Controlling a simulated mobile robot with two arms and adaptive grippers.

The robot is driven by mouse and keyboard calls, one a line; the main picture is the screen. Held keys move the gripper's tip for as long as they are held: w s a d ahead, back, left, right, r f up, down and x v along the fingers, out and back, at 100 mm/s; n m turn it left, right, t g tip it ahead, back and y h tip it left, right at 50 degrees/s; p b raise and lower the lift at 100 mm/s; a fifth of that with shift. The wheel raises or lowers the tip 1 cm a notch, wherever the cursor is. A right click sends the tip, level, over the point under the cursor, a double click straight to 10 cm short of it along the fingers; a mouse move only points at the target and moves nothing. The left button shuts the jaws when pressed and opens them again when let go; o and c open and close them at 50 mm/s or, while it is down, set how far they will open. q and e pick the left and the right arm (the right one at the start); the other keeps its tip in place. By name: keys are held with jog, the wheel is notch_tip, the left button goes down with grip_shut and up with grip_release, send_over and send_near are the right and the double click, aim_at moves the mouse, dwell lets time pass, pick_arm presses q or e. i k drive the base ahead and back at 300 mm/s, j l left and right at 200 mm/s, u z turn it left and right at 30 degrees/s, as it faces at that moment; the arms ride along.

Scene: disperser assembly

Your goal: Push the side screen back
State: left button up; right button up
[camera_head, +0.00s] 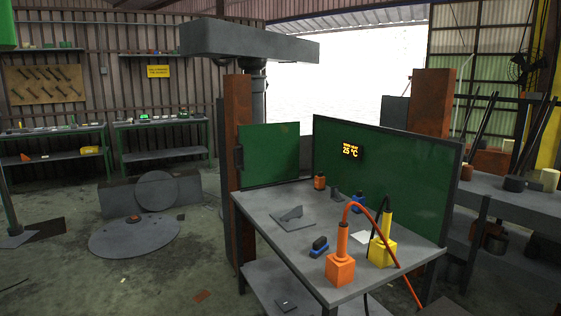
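The side screen (270,155) is a smaller green panel standing upright at the left end of the grey worktable (262,207). A dark handle (239,158) sits on its left edge. Neither of my grippers is in view.
An orange block with a cable (340,270) and a yellow one (382,251) stand on the table, with a blue-black part (319,246) nearby. A rusty column (243,190) stands close by the side screen. The floor (185,275) left of the table is mostly open.

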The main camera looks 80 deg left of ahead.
aim_at(268, 153)
jog(key=u, duration=2.85)
jog(key=i+j+z, duration=0.15)
jog(key=i, duration=0.3)
jog(key=i+j+z, duration=0.1)
jog(key=i+j, duration=0.15)
jog(key=i, duration=0.25)
